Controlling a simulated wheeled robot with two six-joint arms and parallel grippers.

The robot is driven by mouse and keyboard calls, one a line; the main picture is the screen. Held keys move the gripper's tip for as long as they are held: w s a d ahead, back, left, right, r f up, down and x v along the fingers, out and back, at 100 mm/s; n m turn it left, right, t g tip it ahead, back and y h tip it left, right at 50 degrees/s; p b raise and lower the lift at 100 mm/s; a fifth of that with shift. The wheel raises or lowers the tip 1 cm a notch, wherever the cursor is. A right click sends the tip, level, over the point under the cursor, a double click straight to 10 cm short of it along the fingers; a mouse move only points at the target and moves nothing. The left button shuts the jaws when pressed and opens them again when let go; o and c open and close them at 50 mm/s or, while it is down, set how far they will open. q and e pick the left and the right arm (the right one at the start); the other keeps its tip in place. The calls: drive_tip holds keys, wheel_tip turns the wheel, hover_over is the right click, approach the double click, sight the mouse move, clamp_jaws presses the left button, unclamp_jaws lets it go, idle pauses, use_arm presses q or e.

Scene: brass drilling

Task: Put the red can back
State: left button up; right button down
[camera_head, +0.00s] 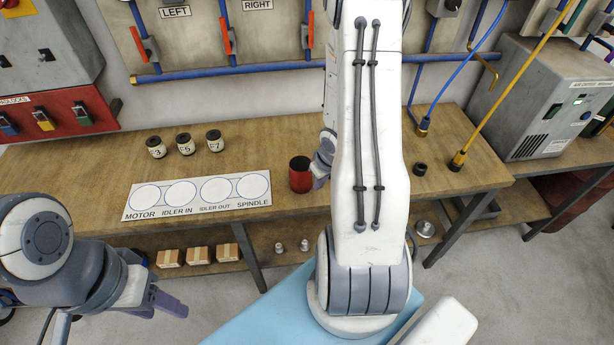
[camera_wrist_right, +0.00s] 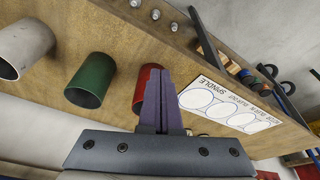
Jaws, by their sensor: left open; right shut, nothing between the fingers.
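The red can (camera_head: 301,174) stands upright on the wooden bench (camera_head: 250,135), just right of the label sheet. My right gripper (camera_head: 323,172) is right beside it, partly hidden by my own arm. In the right wrist view the red can (camera_wrist_right: 148,82) shows partly behind the shut, empty fingers of my right gripper (camera_wrist_right: 160,85); I cannot tell whether they touch it. A green can (camera_wrist_right: 92,80) and a grey can (camera_wrist_right: 24,48) stand in a row with it, hidden in the head view. My left gripper (camera_head: 168,303) is open and empty, low in front of the bench.
A white sheet (camera_head: 197,204) has empty circles marked MOTOR, IDLER IN, IDLER OUT and SPINDLE. Three black-topped numbered pieces (camera_head: 185,144) stand behind it. A yellow hose (camera_head: 458,160) reaches the bench at right. Small boxes (camera_head: 198,254) lie on the lower shelf.

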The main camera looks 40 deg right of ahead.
sight(301, 175)
drive_tip(key=b+x, duration=0.1)
drive_tip(key=x, duration=0.9)
drive_tip(key=shift+s+d+f+b, duration=0.2)
drive_tip(key=shift+b, duration=0.15)
drive_tip(key=w+p, duration=0.2)
drive_tip(key=shift+w+d+r, duration=0.2)
drive_tip(key=shift+w+r, duration=0.1)
drive_tip(key=shift+w, duration=0.05)
drive_tip(key=shift+w+f+p, duration=0.15)
drive_tip(key=shift+w+p, duration=0.15)
drive_tip(key=shift+w, duration=0.35)
drive_tip(key=shift+d, duration=0.15)
